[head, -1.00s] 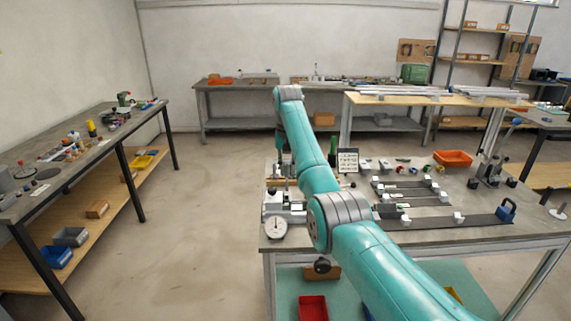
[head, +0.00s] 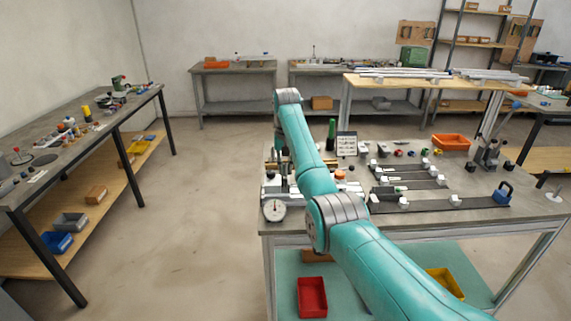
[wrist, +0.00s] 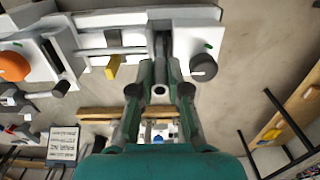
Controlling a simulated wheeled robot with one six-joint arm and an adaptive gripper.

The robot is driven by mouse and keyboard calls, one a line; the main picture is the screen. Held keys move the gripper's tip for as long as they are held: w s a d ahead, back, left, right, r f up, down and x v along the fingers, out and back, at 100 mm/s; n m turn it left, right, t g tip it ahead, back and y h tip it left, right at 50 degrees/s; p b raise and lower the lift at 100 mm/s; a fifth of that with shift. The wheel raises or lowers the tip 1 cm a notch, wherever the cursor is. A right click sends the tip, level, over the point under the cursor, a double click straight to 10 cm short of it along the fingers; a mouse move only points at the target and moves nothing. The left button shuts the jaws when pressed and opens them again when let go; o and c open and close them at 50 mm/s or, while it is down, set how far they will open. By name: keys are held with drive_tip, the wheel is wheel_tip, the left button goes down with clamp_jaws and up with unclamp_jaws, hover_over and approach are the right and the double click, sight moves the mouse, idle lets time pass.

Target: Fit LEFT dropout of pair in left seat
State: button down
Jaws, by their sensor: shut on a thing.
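In the wrist view my gripper (wrist: 160,91) is shut on a small grey metal part with a round end, likely the dropout (wrist: 160,88). Most of it is hidden between the fingers. The pale frame jig (wrist: 130,38) lies across the top of this view, with the fingertips at a dark slot in its block. I cannot tell whether the part touches the seat. A dark round knob (wrist: 203,67) sits right of the fingers. In the head view the jig (head: 270,190) shows at the bench's left end, partly behind my arm, which hides the fingertips.
A dial gauge (head: 274,210) stands at the bench's front left corner. A small sign (head: 346,144), a green bottle (head: 331,134) and an orange bin (head: 450,142) are farther back. Dark flat bars with white blocks (head: 430,208) lie to the right. Floor left of the bench is clear.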

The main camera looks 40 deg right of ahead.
drive_tip(key=shift+f, duration=0.15)
drive_tip(key=c, duration=1.1)
unclamp_jaws()
drive_tip(key=shift+o, duration=0.2)
